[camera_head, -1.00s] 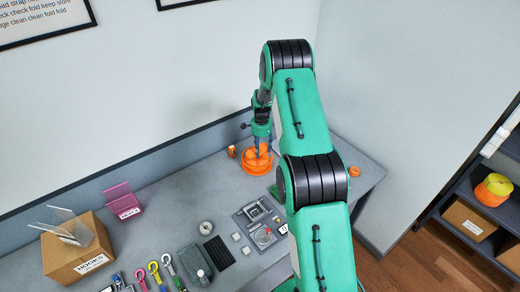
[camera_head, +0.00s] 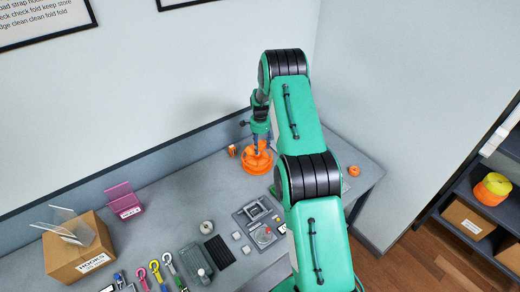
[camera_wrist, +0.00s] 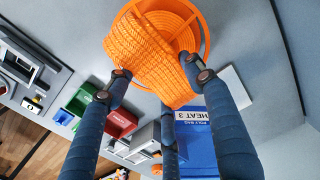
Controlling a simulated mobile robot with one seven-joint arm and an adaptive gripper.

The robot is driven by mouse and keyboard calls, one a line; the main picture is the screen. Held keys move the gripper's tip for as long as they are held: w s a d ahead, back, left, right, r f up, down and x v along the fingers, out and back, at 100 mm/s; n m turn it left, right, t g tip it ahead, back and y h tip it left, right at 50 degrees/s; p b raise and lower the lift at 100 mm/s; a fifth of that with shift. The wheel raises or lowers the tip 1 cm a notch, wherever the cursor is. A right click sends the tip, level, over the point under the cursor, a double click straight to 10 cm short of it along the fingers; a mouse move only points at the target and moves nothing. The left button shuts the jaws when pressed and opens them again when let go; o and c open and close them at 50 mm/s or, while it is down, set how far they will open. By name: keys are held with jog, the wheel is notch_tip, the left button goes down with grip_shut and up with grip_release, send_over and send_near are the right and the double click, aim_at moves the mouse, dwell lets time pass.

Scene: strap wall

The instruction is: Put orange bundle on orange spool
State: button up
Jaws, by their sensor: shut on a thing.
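The orange bundle (camera_wrist: 150,65) is a woven strap piece. In the wrist view it lies between the blue fingers of my gripper (camera_wrist: 160,88), which is shut on it. The orange spool (camera_wrist: 206,40) shows behind it as a round rim with ringed orange inside. The bundle overlaps the spool in this view; whether they touch I cannot tell. In the head view my gripper (camera_head: 261,146) points down over the orange spool (camera_head: 257,168) on the grey bench. There the two orange things merge, and their boundary is unclear.
A small orange item (camera_head: 232,150) stands left of the spool, and an orange roll (camera_head: 353,170) lies to the right. A grey tray (camera_head: 259,222) is in front. A hooks box (camera_head: 80,250) and a pink holder (camera_head: 124,202) are at left. Bench between holder and spool is clear.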

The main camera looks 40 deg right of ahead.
aim_at(260, 146)
jog(key=shift+f, duration=1.2)
jog(key=o, duration=1.2)
jog(key=shift+f, duration=0.1)
jog(key=shift+r+b, duration=0.85)
jog(key=shift+r, duration=5.3)
